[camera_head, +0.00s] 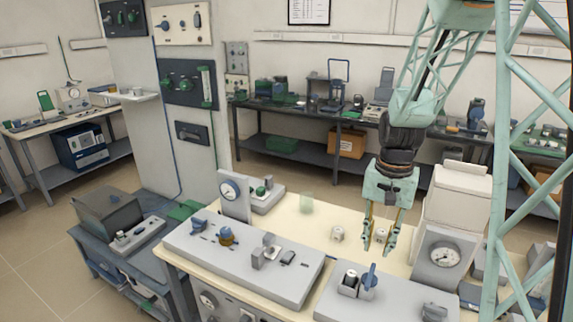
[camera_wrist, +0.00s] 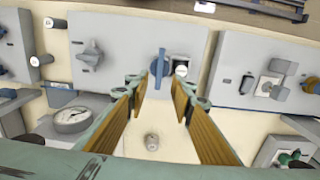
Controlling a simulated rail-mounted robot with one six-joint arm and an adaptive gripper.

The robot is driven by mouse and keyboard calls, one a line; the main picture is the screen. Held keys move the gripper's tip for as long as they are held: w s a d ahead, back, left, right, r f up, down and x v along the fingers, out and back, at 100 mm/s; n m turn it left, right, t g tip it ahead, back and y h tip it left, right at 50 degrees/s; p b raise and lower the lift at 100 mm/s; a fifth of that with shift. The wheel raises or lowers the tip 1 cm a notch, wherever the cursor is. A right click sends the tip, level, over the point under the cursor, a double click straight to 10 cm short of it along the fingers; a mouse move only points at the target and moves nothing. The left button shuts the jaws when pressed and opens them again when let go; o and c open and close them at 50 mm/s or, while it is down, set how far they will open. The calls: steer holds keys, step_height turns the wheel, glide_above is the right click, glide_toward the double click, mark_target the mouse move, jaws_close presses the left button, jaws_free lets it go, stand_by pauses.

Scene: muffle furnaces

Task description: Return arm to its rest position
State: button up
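My gripper (camera_head: 378,240) hangs from my pale green arm above the cream bench top, pointing down. In the wrist view my gripper (camera_wrist: 161,95) has its two fingers well apart, with nothing between the tips. A small light grey cylindrical piece (camera_head: 338,233) stands on the bench to the left of the gripper. It also shows in the wrist view (camera_wrist: 152,141), lower down between the fingers and apart from them. The rest position itself is not marked in either view.
Grey control panels (camera_head: 245,254) with knobs line the bench's front edge. A white device with a dial (camera_head: 443,254) stands right of the gripper. A gauge panel (camera_head: 233,195) stands at the left. A translucent green cup (camera_head: 306,203) stands on the open cream surface (camera_head: 325,212).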

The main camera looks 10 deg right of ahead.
steer(key=shift+r, duration=0.1)
steer(key=s+a+r+n+t, duration=0.1)
steer(key=s+a+r+n, duration=0.1)
steer(key=s+a+r, duration=0.45)
steer(key=s+a+r+n+t, duration=0.1)
steer(key=s+a+r+n, duration=0.2)
steer(key=r, duration=0.6)
steer(key=s+a+r+n, duration=0.1)
steer(key=s+a+r, duration=0.1)
steer(key=s, duration=0.4)
steer(key=s+a+r+n+t, duration=0.1)
steer(key=s+a+r, duration=0.1)
steer(key=s, duration=0.5)
steer(key=s+a+r+t, duration=0.1)
steer(key=s+a+r, duration=0.2)
steer(key=s, duration=0.4)
steer(key=shift+s+r+n+b, duration=0.2)
steer(key=shift+r+n+b, duration=0.15)
steer(key=shift+n+b, duration=0.1)
